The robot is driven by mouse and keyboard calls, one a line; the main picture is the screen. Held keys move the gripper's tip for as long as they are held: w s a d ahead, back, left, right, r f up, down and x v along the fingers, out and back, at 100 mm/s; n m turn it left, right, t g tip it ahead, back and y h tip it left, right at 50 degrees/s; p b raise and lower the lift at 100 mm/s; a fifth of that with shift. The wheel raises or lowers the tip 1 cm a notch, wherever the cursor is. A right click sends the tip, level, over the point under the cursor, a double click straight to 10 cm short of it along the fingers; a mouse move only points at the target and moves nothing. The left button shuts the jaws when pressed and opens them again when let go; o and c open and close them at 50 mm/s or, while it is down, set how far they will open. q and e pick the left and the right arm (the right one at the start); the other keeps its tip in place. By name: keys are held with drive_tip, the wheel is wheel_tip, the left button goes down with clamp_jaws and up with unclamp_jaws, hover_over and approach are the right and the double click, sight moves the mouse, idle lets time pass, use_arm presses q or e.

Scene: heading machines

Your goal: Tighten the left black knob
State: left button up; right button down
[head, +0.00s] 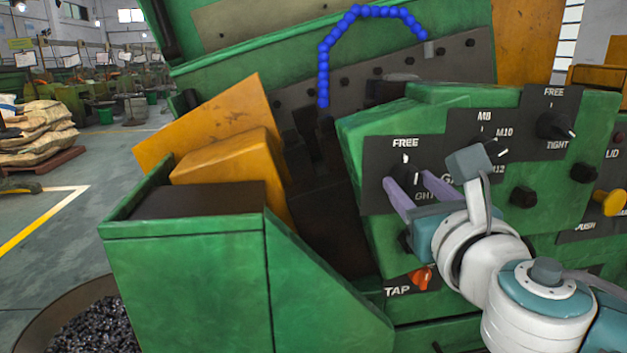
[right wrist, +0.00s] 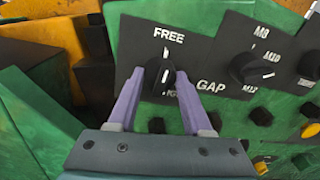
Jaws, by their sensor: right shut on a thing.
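The left black knob (head: 409,172) sits on a dark panel plate on the sloping green machine face, below the label FREE. It also shows in the right wrist view (right wrist: 158,88), where its white pointer mark stands roughly upright, towards FREE. The lower label is partly hidden. My right gripper (head: 407,180) has its two purple fingers on either side of this knob and is shut on it. In the right wrist view the fingers (right wrist: 160,80) flank the knob left and right. My left gripper is not in view.
A middle knob (head: 495,150) marked M8, M10, M12 and a right knob (head: 556,126) marked FREE and TIGHT are close by on the right. A yellow button (head: 609,202) and an orange-red knob (head: 421,279) also stick out. A green housing (head: 185,285) stands left.

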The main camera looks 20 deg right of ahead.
drive_tip(key=m, duration=0.5)
drive_tip(key=shift+r+m, duration=0.1)
drive_tip(key=shift+m, duration=0.2)
drive_tip(key=m, duration=0.6)
drive_tip(key=shift+d+y, duration=0.1)
drive_tip(key=shift+y, duration=0.2)
drive_tip(key=m, duration=0.6)
drive_tip(key=shift+y, duration=0.4)
drive_tip(key=m, duration=0.3)
drive_tip(key=shift+d+m, duration=0.1)
drive_tip(key=shift+m, duration=0.5)
drive_tip(key=shift+c, duration=1.6)
unclamp_jaws()
drive_tip(key=shift+s, duration=0.1)
